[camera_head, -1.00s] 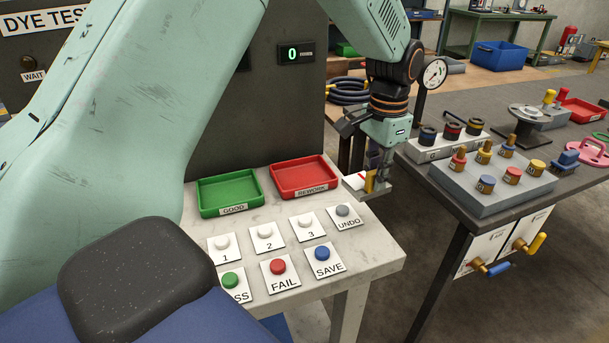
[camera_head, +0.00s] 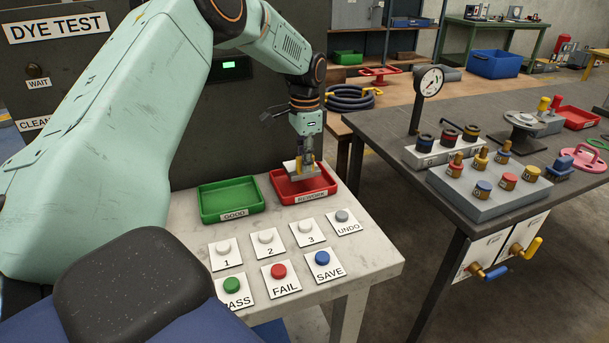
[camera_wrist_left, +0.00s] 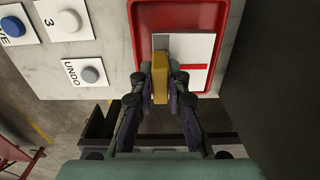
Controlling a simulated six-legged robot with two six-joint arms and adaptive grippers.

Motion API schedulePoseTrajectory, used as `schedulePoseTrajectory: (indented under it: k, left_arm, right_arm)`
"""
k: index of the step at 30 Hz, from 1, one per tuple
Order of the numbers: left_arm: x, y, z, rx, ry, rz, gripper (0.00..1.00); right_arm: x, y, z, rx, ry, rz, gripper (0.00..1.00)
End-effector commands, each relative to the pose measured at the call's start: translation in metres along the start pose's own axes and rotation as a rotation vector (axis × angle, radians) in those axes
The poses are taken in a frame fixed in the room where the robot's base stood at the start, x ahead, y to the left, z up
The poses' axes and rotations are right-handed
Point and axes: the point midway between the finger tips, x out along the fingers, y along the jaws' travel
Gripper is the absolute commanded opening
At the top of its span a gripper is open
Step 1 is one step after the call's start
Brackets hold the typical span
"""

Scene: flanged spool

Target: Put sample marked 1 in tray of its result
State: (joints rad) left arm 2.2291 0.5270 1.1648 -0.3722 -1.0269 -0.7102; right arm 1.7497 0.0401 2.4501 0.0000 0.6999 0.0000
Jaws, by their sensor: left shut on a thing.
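My left gripper (camera_head: 301,172) is shut on the sample, a light plate with a yellow grip block (camera_wrist_left: 160,84) and a red line (camera_wrist_left: 186,67). It holds the sample over the red REWORK tray (camera_head: 325,192). In the left wrist view the plate (camera_wrist_left: 196,47) overlaps the red tray (camera_wrist_left: 144,16); whether it touches the tray floor I cannot tell. No number on the sample is readable. The green GOOD tray (camera_head: 231,204) is empty, to the left of the red tray. My right gripper is not in view.
Buttons 1, 2, 3, UNDO, PASS, FAIL and SAVE stand in front of the trays, such as the red FAIL button (camera_head: 278,271). The dark test cabinet (camera_head: 265,125) rises behind. A dark bench (camera_head: 400,170) with valves and a gauge is at right.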

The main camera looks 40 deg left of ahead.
Motion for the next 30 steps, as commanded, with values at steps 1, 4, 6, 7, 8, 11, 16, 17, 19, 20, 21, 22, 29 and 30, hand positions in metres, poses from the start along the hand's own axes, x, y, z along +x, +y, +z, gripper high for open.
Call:
schedulePoseTrajectory:
  k: [1,4,6,7,8,11,16,17,19,20,21,22,29,30]
  left_arm:
    - [0.001,0.000,-0.001,0.001,0.002,-0.003,0.00]
    - [0.007,0.000,-0.001,0.001,0.002,-0.002,0.00]
    - [0.016,0.000,-0.001,0.000,0.001,-0.001,0.00]
    - [0.020,0.000,-0.001,0.000,0.001,-0.001,0.00]
    - [0.025,0.000,-0.001,0.000,0.001,-0.001,0.00]
    - [0.036,0.000,-0.001,0.000,0.002,-0.002,0.00]
    - [0.038,0.000,-0.001,0.000,0.004,-0.003,0.00]
    - [0.038,0.000,-0.001,0.000,0.004,-0.003,0.00]
    - [0.039,0.001,-0.001,0.000,0.002,-0.001,0.19]
    - [0.039,0.001,-0.001,0.000,0.002,-0.001,0.21]
    - [0.039,0.001,-0.001,0.000,0.002,-0.001,0.25]
    - [0.039,0.001,-0.001,0.000,0.002,-0.001,0.27]
    - [0.039,0.001,-0.001,0.000,0.001,-0.001,0.37]
    - [0.039,0.001,-0.001,0.000,0.001,0.000,0.37]
  right_arm:
    - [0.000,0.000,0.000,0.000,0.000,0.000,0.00]
    - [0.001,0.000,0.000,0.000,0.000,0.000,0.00]
    - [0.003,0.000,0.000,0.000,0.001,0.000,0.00]
    - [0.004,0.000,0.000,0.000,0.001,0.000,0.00]
    - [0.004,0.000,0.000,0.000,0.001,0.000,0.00]
    - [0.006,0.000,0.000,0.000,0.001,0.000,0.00]
    - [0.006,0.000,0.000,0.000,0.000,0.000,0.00]
    - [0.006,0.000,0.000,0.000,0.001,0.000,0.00]
    - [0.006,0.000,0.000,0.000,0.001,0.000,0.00]
    - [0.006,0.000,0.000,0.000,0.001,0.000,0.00]
    - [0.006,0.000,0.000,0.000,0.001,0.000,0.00]
    - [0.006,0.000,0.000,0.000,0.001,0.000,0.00]
    - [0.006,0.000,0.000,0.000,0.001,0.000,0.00]
    - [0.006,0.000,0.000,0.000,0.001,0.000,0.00]
